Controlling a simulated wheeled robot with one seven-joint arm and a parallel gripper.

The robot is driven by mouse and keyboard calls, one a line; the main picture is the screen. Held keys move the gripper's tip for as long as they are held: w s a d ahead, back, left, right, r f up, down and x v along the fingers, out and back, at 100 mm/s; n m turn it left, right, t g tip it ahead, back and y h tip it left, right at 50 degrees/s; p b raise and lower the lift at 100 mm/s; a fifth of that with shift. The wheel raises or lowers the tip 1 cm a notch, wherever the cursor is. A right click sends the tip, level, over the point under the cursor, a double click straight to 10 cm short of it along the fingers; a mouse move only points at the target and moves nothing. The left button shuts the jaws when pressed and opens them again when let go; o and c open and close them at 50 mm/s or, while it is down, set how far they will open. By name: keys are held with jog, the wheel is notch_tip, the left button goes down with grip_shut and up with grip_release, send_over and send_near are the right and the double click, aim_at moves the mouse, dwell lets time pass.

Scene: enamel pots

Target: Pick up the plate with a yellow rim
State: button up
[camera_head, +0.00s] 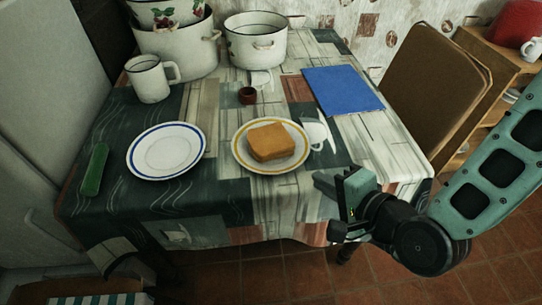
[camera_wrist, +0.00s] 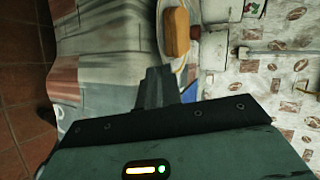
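The plate with a yellow rim (camera_head: 241,156) lies flat on the table, right of the white plate with a blue rim (camera_head: 165,152). A thick slice of bread (camera_head: 270,141) rests on it. My gripper (camera_head: 328,186) is in front and to the right of the yellow-rimmed plate, apart from it, near the table's front right. In the wrist view, my dark fingers (camera_wrist: 161,76) point towards the plate's edge (camera_wrist: 190,72) and the bread (camera_wrist: 178,32); most of the plate is hidden or cut off there. The fingers look empty, but their gap is not clear.
The cloth-covered table (camera_head: 205,205) also holds a white mug (camera_head: 149,80), enamel pots (camera_head: 255,45), a small dark red cup (camera_head: 247,96), a blue folder (camera_head: 342,90) and a green object (camera_head: 95,170). A brown chair (camera_head: 430,85) stands at the right.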

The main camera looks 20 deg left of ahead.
aim_at(289, 166)
jog(key=shift+s+x, duration=0.15)
jog(key=shift+x, duration=1.9)
jog(key=shift+s+x, duration=0.1)
jog(key=shift+x, duration=2)
jog(key=shift+a, duration=0.15)
grip_shut()
jog(key=shift+r, duration=0.1)
